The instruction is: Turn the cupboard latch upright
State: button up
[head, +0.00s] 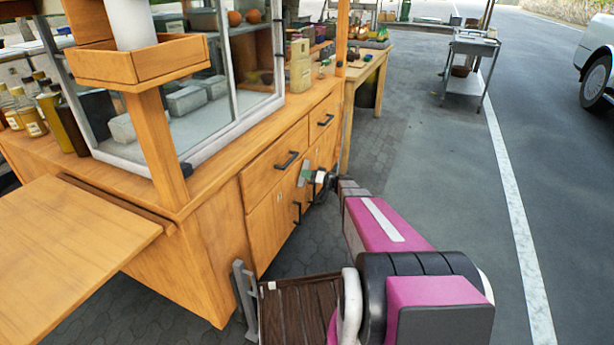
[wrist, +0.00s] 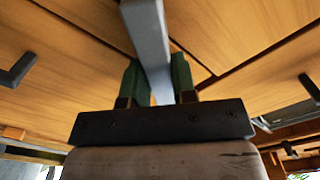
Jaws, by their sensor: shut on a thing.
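The cupboard latch (wrist: 146,30) is a plain grey bar in the wrist view. It runs from the top edge down between my gripper's two green fingers, leaning slightly in the picture. My gripper (wrist: 158,82) is shut on it. In the head view my gripper (head: 309,175) is at the wooden cupboard front (head: 268,225), below the drawers. The latch is too small and covered there to make out. The bar's lower end is hidden by the gripper body, and I cannot tell how far it is from upright.
Dark handles show on the front, on a drawer (head: 287,160) and at the left (wrist: 18,70) and right (wrist: 312,88) of the wrist view. A wooden side shelf (head: 70,250) juts out at left.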

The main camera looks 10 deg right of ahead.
jog(key=shift+n, duration=3.8)
jog(key=o, duration=0.9)
jog(key=shift+d, duration=0.1)
jog(key=v, duration=1)
jog(key=shift+s+d, duration=0.3)
